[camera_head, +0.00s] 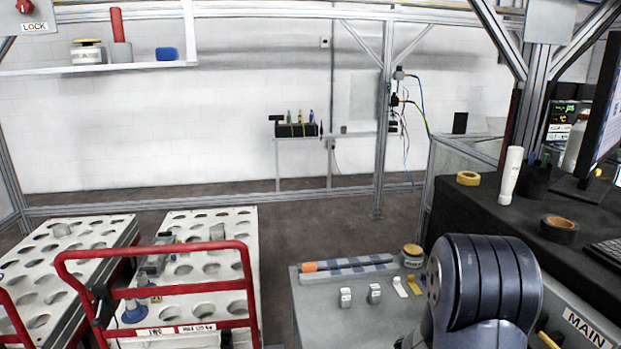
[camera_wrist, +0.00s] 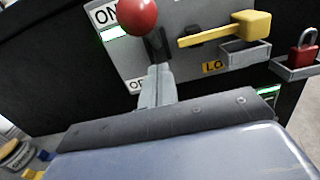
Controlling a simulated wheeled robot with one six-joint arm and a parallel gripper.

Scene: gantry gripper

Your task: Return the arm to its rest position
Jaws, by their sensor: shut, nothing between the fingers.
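My arm (camera_head: 485,290) rises at the lower right of the head view, beside the grey table. Its bulky dark link hides part of the panel marked MAIN (camera_head: 588,328). My gripper (camera_wrist: 158,72) shows in the wrist view, with its narrow grey fingers together and nothing between them. It points at a switch panel (camera_wrist: 188,65) marked ON. A red ball knob (camera_wrist: 138,14) on a dark lever is just beyond the fingertips; I cannot tell whether they touch. The gripper is hidden in the head view.
A yellow handle (camera_wrist: 235,32) and a red padlock (camera_wrist: 303,54) are right of the fingers. The grey table (camera_head: 325,325) holds small parts. A black bench (camera_head: 475,215) stands at right. A red-railed cart (camera_head: 150,290) stands left. Floor between is clear.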

